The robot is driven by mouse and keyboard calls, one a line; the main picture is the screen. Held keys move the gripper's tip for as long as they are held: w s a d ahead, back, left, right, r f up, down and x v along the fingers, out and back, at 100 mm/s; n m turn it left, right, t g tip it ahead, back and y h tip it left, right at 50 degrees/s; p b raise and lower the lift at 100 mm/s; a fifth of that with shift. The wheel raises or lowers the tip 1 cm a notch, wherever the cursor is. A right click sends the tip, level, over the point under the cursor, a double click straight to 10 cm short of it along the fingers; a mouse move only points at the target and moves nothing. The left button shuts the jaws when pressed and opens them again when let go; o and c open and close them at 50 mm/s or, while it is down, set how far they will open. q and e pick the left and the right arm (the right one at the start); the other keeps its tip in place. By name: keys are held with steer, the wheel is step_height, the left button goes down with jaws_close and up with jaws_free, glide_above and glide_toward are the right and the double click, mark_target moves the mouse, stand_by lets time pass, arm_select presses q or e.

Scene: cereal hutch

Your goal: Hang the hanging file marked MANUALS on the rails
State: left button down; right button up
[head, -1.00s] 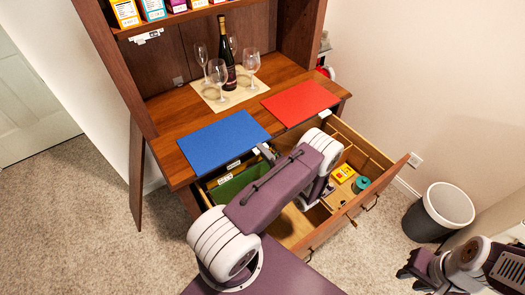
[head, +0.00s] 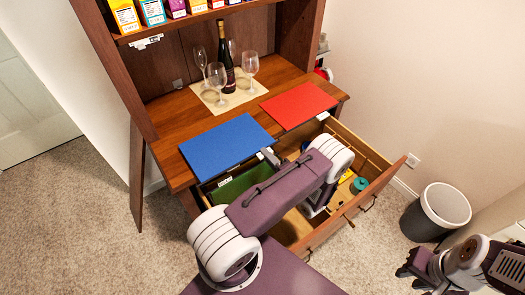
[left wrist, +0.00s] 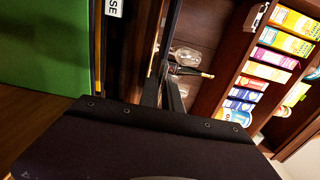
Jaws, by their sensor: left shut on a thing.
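A blue hanging file (head: 227,142) lies flat on the wooden counter, its front edge by the open drawer. My left gripper (head: 268,156) is shut on its front right corner, beside a white tab too small to read. In the left wrist view the fingers (left wrist: 163,95) are close together, and what they hold is hard to make out. A green file (head: 233,184) hangs in the drawer's left part. It also shows in the left wrist view (left wrist: 40,45), near a label ending in "SE". The rails are mostly hidden by my arm. My right gripper (head: 412,279) appears open and empty over the carpet.
A red file (head: 298,104) lies on the counter to the right. Behind are a bottle (head: 226,65) and wine glasses on a mat. The open drawer (head: 325,232) also holds small items in its right part. A waste bin (head: 440,210) stands at right.

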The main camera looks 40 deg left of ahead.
arm_select(q)
steer(key=b+v, duration=0.3)
steer(key=v, duration=1.8)
steer(key=shift+r, duration=0.15)
